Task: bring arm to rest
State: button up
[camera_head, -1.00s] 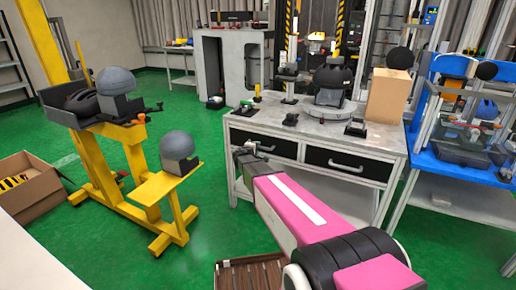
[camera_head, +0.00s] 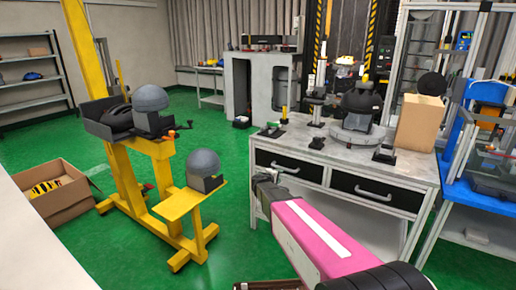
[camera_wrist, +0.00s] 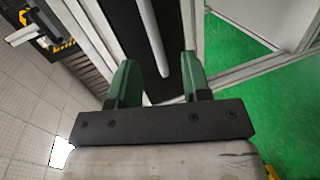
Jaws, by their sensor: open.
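My arm, with a pink and white link (camera_head: 322,238), reaches forward from the bottom right of the head view. My gripper (camera_head: 264,180) is at its far end, in front of the left end of the grey workbench (camera_head: 300,160), and looks small there. In the wrist view my gripper (camera_wrist: 160,72) has its two green fingers spread apart with nothing between them. Behind them show a dark panel and a pale bar like a drawer handle (camera_wrist: 152,38). I cannot tell how far the fingers are from it.
An open carton (camera_head: 60,198) lies at far left. Green floor (camera_head: 115,245) is clear between carton and stand.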

jog(key=s+d+f+m+g+y, duration=0.1)
jog(key=s+d+f+m+g, duration=0.15)
jog(key=s, duration=0.45)
jog(key=s+d+f+m+g+y, duration=0.1)
jog(key=s+d+m+g+y, duration=0.2)
jog(key=s, duration=0.5)
jog(key=s+d+f+m+g, duration=0.1)
jog(key=s+f+m+g, duration=0.1)
jog(key=s+g, duration=0.35)
jog(key=s+a+m+y, duration=0.2)
jog(key=s+a+y, duration=0.2)
jog(key=s, duration=0.6)
jog(key=shift+s+a+f+g+y, duration=0.2)
jog(key=shift+a+g+y, duration=0.1)
jog(key=shift+y, duration=0.4)
